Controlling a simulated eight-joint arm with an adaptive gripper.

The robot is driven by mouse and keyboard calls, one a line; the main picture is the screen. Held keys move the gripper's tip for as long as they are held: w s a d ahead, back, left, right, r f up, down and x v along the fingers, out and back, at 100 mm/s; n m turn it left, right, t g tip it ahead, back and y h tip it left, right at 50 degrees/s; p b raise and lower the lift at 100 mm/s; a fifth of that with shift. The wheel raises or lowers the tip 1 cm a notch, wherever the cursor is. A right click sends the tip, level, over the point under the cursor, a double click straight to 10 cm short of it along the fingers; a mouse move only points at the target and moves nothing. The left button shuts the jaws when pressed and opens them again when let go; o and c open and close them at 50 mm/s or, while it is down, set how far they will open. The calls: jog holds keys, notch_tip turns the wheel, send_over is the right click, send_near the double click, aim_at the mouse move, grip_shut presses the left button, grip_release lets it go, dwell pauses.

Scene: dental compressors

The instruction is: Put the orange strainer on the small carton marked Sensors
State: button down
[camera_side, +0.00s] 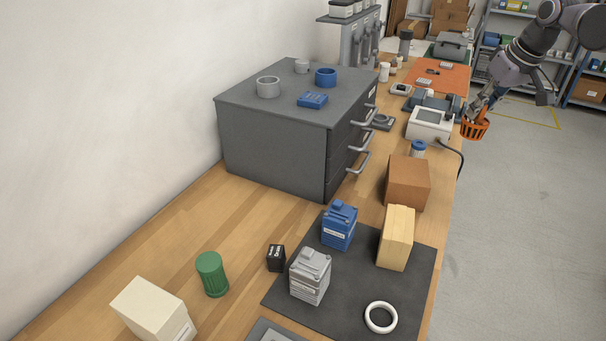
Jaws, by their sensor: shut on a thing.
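The orange strainer (473,129), a small slotted basket, hangs in the air at the right, beyond the table's right edge and above the floor. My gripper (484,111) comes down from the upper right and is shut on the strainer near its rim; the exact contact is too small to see. I cannot read the word Sensors on any box. A cream carton (146,303) with a label on its side stands at the lower left, far from my gripper. A plain brown box (409,181) stands near the table's right edge, nearer the strainer.
A grey drawer cabinet (245,103) stands against the wall. A white device with a screen (430,123) is just left of the strainer. A dark mat (412,287) bears blue and grey units, a pale block (396,237) and a white ring (381,318). A green ribbed cylinder (211,275) stands near the cream carton.

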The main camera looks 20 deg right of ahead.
jog(key=shift+w+a+f, duration=0.95)
jog(key=shift+a+f, duration=0.75)
jog(key=shift+f, duration=0.2)
jog(key=shift+w+a+f, duration=1)
jog(key=shift+a+f, duration=0.65)
jog(key=shift+f, duration=0.2)
jog(key=shift+w+a+f, duration=0.95)
jog(key=shift+a+f, duration=0.75)
jog(key=shift+f, duration=0.2)
jog(key=shift+f, duration=0.15)
jog(key=c, duration=1.3)
grip_release()
jog(key=shift+c, duration=0.2)
jog(key=v, duration=1.2)
jog(key=s+f+t, duration=0.1)
jog(key=s+f, duration=0.4)
jog(key=s, duration=0.6)
jog(key=s+d+f+t, duration=0.1)
jog(key=s+f, duration=0.5)
jog(key=s, duration=0.5)
jog(key=shift+s+d+t, duration=0.3)
